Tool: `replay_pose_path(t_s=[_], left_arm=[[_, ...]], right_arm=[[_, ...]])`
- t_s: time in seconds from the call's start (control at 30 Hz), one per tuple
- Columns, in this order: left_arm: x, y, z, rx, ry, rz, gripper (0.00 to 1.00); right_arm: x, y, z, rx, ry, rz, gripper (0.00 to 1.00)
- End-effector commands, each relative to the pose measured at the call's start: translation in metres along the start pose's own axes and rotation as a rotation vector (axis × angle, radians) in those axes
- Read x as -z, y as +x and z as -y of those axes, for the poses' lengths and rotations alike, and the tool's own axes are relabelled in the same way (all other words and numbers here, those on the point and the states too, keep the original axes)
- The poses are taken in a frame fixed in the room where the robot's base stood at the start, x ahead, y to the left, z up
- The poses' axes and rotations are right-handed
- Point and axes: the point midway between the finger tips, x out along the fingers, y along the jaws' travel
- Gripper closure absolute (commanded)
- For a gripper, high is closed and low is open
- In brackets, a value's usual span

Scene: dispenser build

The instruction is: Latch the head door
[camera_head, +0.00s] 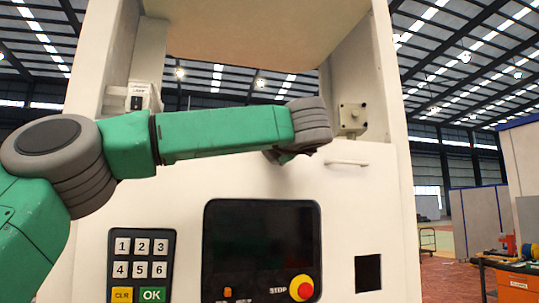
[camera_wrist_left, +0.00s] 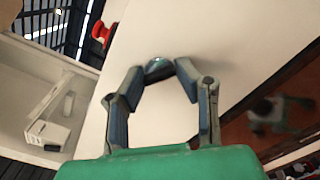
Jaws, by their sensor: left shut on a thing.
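The dispenser's white front panel (camera_head: 365,220) stands upright before me; I cannot tell which part of it is the head door. My left arm reaches across it from the left, with the wrist near the panel's upper edge. My left gripper (camera_wrist_left: 167,67) is shut on a small rounded grey metal knob (camera_wrist_left: 158,67), close against a white panel (camera_wrist_left: 225,35) in the left wrist view. In the head view the wrist hides most of the gripper and the knob. My right gripper is in neither view.
The panel carries a keypad (camera_head: 140,262), a dark screen (camera_head: 260,235), a red stop button (camera_head: 301,288), a white bar handle (camera_head: 347,163) and a dark square opening (camera_head: 368,273). A beige box (camera_head: 352,119) sits above the handle. An orange workbench (camera_head: 510,285) stands far right.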

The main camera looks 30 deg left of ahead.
Motion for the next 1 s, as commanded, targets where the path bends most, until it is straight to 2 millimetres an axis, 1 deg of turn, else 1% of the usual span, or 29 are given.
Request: replay_pose_path(t_s=[0.37, 0.4, 0.43, 0.47, 0.8, 0.87, 0.97, 1.0], left_arm=[[-0.002, -0.002, 0.002, 0.003, 0.001, 0.006, 1.0], [-0.002, -0.002, 0.002, 0.003, 0.001, 0.006, 0.65], [-0.002, -0.002, 0.002, 0.002, 0.002, 0.006, 0.54], [-0.002, -0.002, 0.002, 0.002, 0.001, 0.005, 0.52], [0.001, -0.001, -0.001, 0.002, -0.002, 0.002, 0.52], [0.001, -0.006, -0.001, 0.002, -0.001, 0.003, 0.52], [0.0, -0.021, -0.001, 0.002, -0.001, 0.005, 0.52], [0.0, -0.029, -0.001, 0.002, 0.0, 0.006, 0.52]], right_arm=[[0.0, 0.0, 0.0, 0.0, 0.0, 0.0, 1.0], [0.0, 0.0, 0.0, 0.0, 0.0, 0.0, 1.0], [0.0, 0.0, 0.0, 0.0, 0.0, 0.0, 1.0], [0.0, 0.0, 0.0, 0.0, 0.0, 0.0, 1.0], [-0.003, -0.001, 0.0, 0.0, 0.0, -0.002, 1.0], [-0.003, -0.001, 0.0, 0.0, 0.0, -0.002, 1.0], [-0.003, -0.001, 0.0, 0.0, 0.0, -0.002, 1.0], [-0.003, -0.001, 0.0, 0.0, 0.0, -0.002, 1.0]])
